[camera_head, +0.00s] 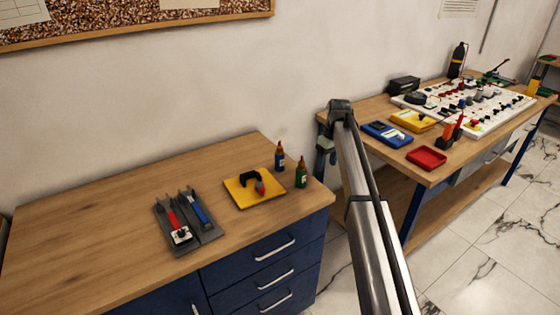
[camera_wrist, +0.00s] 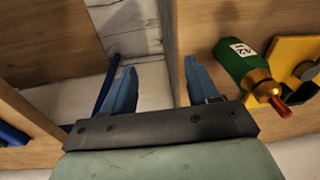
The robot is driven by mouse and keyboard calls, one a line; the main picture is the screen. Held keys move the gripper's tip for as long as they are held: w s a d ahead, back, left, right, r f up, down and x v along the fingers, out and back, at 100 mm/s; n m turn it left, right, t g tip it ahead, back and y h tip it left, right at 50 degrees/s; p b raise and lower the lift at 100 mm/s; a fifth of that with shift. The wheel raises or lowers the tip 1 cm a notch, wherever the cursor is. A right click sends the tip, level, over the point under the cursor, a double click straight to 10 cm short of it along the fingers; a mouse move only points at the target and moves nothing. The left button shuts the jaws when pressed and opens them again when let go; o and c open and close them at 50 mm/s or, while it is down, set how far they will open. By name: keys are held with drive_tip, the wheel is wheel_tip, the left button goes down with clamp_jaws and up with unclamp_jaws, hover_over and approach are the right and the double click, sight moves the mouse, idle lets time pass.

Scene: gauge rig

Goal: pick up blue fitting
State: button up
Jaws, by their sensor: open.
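I cannot tell for sure which thing is the blue fitting. Small blue pieces stand among the parts on the white panel (camera_head: 478,103) on the far bench, too small to make out. A blue-handled piece (camera_head: 199,212) lies in the grey holder on the near bench, beside a red one. My gripper (camera_head: 325,164) hangs at the arm's end between the two benches, just beyond the near bench's right edge. In the wrist view its blue fingers (camera_wrist: 160,82) are spread apart with nothing between them.
A green bottle (camera_head: 301,172), a blue bottle (camera_head: 279,157) and a yellow tray (camera_head: 240,198) stand near my gripper; the green bottle (camera_wrist: 240,65) is close in the wrist view. The far bench holds a blue case (camera_head: 388,134) and a red tray (camera_head: 427,158).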

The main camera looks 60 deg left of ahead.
sight(280, 146)
drive_tip(key=s+a+r+n+y, duration=0.1)
drive_tip(key=s+a+r, duration=0.45)
drive_tip(key=r, duration=0.25)
drive_tip(key=s+a+r+n, duration=0.2)
drive_tip(key=s+a+r, duration=0.35)
drive_tip(key=r, duration=0.35)
drive_tip(key=a+f, duration=0.1)
drive_tip(key=f, duration=0.8)
drive_tip(key=a+f, duration=0.1)
drive_tip(key=f, duration=0.3)
drive_tip(key=shift+s+a+f, duration=0.1)
drive_tip(key=shift+a+f, duration=0.2)
drive_tip(key=shift+a, duration=0.05)
clamp_jaws()
